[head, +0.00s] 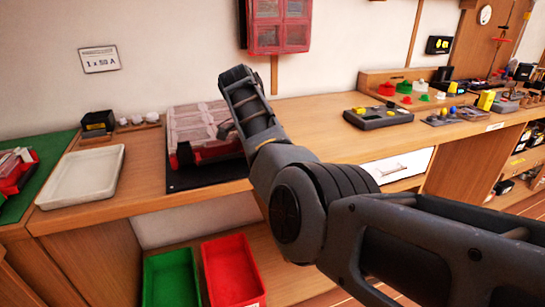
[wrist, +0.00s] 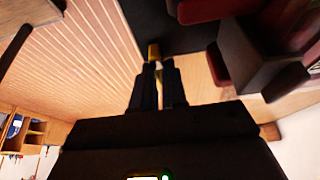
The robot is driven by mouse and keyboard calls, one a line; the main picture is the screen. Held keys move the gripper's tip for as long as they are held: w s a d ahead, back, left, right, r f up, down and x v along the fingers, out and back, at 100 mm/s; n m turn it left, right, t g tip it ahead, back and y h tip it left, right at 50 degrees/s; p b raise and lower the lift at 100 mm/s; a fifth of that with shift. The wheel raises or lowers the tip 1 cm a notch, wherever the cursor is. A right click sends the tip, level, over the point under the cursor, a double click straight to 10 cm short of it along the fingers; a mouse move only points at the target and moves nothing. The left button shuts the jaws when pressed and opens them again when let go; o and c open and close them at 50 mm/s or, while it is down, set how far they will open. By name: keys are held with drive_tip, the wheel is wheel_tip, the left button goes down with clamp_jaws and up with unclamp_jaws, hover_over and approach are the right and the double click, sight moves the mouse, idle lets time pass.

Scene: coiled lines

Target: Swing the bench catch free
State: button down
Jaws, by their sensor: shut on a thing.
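My gripper (wrist: 159,66) shows in the wrist view with its two dark fingers close together. They are shut on a small brass-coloured piece (wrist: 154,50), which I take to be the bench catch. Only its end shows past the fingertips, at the edge of a dark surface; how it is mounted is hidden. In the head view my arm reaches over the bench beside a red case with clear lids (head: 200,125). My arm covers the right part of that case, and the fingertips and the catch cannot be made out there.
The case stands on a black mat (head: 183,184). A white tray (head: 82,178) and a small black box (head: 97,122) are to the left. A grey device (head: 378,117) stands to the right. Green (head: 171,278) and red bins (head: 232,270) sit below the bench top.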

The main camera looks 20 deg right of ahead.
idle(0.3)
drive_tip(key=c, duration=1.2)
unclamp_jaws()
drive_tip(key=shift+o, duration=0.2)
drive_tip(key=shift+r, duration=0.1)
drive_tip(key=v, duration=0.7)
drive_tip(key=shift+a+r, duration=0.2)
drive_tip(key=shift+r, duration=0.05)
